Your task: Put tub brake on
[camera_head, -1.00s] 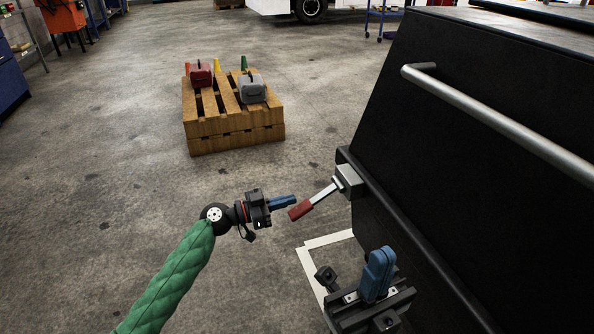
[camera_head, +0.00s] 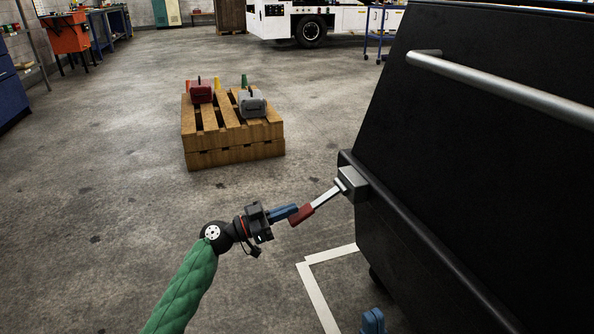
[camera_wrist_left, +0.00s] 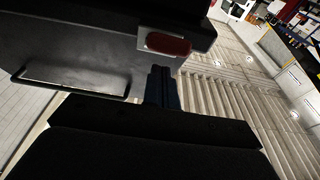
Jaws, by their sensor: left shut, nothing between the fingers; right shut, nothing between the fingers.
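The tub is the large black body (camera_head: 480,130) on the right. Its brake lever (camera_head: 325,196) comes out of a dark housing on the tub's side and slants down to the left, ending in a red handle (camera_head: 301,215). My left gripper (camera_head: 296,211) is shut and empty, its blue fingertips right at the handle's upper left side; I cannot tell whether they touch. In the left wrist view the red handle (camera_wrist_left: 168,44) lies just beyond the closed fingertips (camera_wrist_left: 160,70). My right gripper (camera_head: 373,320) shows only its blue fingers at the bottom edge, shut.
A wooden pallet stack (camera_head: 235,150) with a red canister (camera_head: 201,92) and a grey one (camera_head: 252,103) stands beyond. A metal rail (camera_head: 500,90) runs along the tub. White floor marking (camera_head: 318,295) lies below the lever.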

